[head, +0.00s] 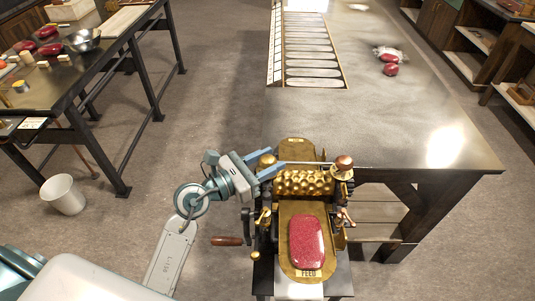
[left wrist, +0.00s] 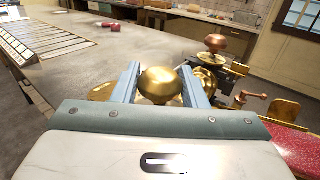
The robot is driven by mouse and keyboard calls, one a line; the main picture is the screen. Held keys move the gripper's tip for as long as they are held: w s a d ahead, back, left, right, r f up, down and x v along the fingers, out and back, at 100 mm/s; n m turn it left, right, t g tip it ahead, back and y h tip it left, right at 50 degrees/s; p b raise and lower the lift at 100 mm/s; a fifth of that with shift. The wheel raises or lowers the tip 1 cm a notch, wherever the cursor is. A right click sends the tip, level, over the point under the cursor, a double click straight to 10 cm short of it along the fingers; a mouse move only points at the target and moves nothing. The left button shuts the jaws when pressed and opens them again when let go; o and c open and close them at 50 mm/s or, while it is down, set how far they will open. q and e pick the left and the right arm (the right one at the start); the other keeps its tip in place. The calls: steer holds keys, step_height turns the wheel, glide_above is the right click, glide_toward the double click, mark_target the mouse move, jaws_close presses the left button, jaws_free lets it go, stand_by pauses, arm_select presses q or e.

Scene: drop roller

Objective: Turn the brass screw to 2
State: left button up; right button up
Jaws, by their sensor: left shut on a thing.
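The drop roller machine has a dimpled brass roller (head: 305,184) at the near end of the long table. A round brass screw knob (head: 266,160) stands at the roller's left, and a copper-coloured knob (head: 344,162) stands at its right. My left gripper (left wrist: 158,88) is shut on the brass screw knob; in the left wrist view the knob (left wrist: 158,80) sits between its two blue fingers. No number scale for the screw is readable. My right gripper is not in view.
A glossy red slab (head: 307,241) lies on the brass plate marked FEED. A wooden-handled crank (head: 227,241) sticks out left. The long table (head: 400,130) carries moulds and red pieces farther back. A white bucket (head: 63,194) stands on the floor at left.

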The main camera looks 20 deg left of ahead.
arm_select(q)
steer(key=shift+t+y, duration=0.3)
steer(key=shift+y, duration=0.1)
steer(key=o, duration=1)
steer(key=shift+c, duration=0.2)
steer(key=shift+s+a+f+b, duration=0.15)
steer(key=shift+s+a+b, duration=0.2)
steer(key=shift+s, duration=0.1)
steer(key=b+v, duration=0.2)
steer(key=v, duration=0.7)
steer(key=shift+s+a, duration=0.2)
steer(key=shift+s, duration=0.05)
steer(key=shift+c, duration=0.2)
